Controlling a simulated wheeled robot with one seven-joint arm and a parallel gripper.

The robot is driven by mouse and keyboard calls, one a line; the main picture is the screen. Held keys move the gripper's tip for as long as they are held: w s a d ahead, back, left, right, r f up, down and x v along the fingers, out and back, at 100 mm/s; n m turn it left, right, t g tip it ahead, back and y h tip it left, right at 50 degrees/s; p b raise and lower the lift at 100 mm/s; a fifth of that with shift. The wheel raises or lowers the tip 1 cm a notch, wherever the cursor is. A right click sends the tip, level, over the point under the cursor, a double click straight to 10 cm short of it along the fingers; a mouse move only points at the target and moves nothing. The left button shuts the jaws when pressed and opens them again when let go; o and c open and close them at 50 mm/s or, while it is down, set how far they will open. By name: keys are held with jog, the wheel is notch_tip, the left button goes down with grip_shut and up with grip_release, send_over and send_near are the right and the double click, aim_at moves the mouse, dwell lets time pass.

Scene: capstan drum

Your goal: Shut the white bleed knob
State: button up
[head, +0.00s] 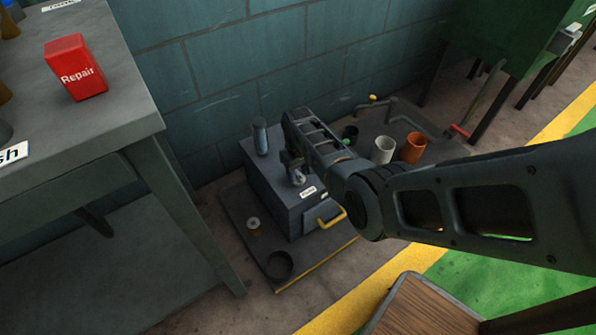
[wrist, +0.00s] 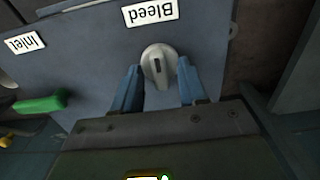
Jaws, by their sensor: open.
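The white bleed knob (wrist: 157,66) is round with a raised grip bar. It sits on a grey panel beside a white label reading "Bleed" (wrist: 150,11), upside down in the wrist view. My gripper (wrist: 160,72) is open, its two blue fingers on either side of the knob. A small gap shows at each finger, so it does not appear to grip. In the head view my gripper (head: 292,160) reaches down to the top of a dark grey box (head: 266,187), where the knob (head: 298,179) shows pale and small, partly covered by my gripper.
An "Inlet" label (wrist: 26,42) and a green handle (wrist: 40,104) lie left in the wrist view. A cylinder (head: 260,137) stands on the box, and a yellow handle (head: 333,217) is on its front. White (head: 383,150) and orange (head: 413,147) cups stand right; a workbench (head: 95,135) is left.

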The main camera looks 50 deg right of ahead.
aim_at(298, 174)
notch_tip(298, 174, up, 8)
jog(key=p, duration=0.3)
jog(key=shift+f, duration=0.1)
dwell(0.5)
jog(key=s+a+f+n+t+h, duration=0.1)
jog(key=s+a+f+t, duration=0.2)
jog(key=s, duration=0.4)
jog(key=s+a+f+t+h, duration=0.1)
jog(key=s+a+f, duration=0.25)
jog(key=s, duration=0.35)
jog(key=s+a+r+n+t, duration=0.2)
jog(key=s+a+r+t, duration=0.3)
jog(key=s+a+r, duration=0.65)
jog(key=s+a+r+t+y, duration=0.15)
jog(key=s+r, duration=0.25)
jog(key=r, duration=0.4)
jog(key=s+a+r+t, duration=0.2)
jog(key=s+r, duration=0.2)
jog(key=r, duration=0.4)
jog(key=s+a+r+t+y, duration=0.15)
jog(key=s+r, duration=0.25)
jog(key=r, duration=0.4)
notch_tip(298, 174, up, 18)
jog(key=h+p, duration=0.1)
jog(key=p, duration=1.6)
jog(key=shift+a+t+p, duration=0.15)
jog(key=shift+t+p, duration=0.25)
